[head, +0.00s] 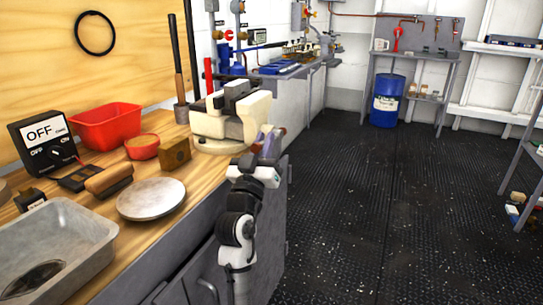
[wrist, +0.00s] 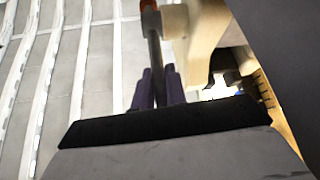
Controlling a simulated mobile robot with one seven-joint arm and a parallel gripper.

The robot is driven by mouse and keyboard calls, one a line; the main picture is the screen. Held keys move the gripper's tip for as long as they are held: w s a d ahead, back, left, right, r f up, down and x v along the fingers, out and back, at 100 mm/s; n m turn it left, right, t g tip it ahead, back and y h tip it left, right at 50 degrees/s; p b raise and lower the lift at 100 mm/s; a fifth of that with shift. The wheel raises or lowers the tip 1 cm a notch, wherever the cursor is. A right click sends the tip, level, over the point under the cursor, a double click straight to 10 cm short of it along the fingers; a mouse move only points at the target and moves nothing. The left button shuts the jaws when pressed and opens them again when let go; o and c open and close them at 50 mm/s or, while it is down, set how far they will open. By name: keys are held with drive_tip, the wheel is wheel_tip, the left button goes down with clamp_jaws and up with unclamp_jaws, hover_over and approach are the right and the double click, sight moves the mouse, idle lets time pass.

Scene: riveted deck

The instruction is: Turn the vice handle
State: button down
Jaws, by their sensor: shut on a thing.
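The cream-coloured vice (head: 230,115) stands at the far right corner of the wooden workbench, and its body also shows at the upper right of the wrist view (wrist: 205,40). The vice handle is a thin metal bar (wrist: 155,55) with an orange-brown end at the top of the wrist view. My gripper (wrist: 157,88) has its two purple fingers on either side of the bar and is shut on it. In the head view my gripper (head: 268,140) is at the right side of the vice, with my arm below it.
On the bench are a red bin (head: 108,128), a round metal plate (head: 151,199), a grey metal tray (head: 60,245), an OFF/ON switch box (head: 45,140) and a brush (head: 108,180). The dark deck floor (head: 370,210) to the right is clear.

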drive_tip(key=shift+a+f+b, duration=0.1)
drive_tip(key=shift+b, duration=0.3)
drive_tip(key=c, duration=1.4)
unclamp_jaws()
drive_tip(key=shift+c, duration=0.2)
